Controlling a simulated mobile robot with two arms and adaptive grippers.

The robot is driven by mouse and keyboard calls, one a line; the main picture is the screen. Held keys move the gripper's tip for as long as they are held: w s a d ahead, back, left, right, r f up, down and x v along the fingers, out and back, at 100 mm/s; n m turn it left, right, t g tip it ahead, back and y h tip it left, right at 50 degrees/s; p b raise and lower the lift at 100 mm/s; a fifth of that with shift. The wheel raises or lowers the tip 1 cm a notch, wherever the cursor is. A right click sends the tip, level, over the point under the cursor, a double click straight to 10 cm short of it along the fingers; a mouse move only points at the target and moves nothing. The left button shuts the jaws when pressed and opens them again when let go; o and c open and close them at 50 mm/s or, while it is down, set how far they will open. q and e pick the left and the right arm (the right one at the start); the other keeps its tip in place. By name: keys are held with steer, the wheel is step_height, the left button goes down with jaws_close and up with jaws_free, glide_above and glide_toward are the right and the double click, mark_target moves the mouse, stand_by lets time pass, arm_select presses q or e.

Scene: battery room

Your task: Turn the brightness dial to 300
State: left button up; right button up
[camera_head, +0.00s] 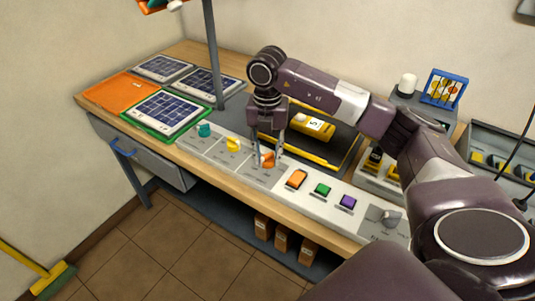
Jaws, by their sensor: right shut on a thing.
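A pale control panel runs along the front of the workbench. It carries a teal dial (204,130), a yellow dial (233,144) and an orange dial (268,158). Their labels are too small to read, so I cannot tell from the print which dial is brightness or what value it points to. My right gripper (269,160) reaches down from above, with its fingers on either side of the orange dial and shut on it. The fingers partly hide the dial. My left gripper does not show.
Orange (297,178), green (322,190) and purple (347,201) buttons and a grey switch (384,216) lie right of the dials. Solar panels (165,112) lie at the left. A yellow device (312,124) sits behind my gripper. A grey post (213,55) rises behind the panel.

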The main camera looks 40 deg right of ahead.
mark_target(268, 155)
steer(key=shift+w+r+m, duration=0.1)
steer(key=shift+m, duration=0.8)
steer(key=o, duration=1.2)
steer(key=shift+c, duration=0.2)
step_height(268, 155, up, 12)
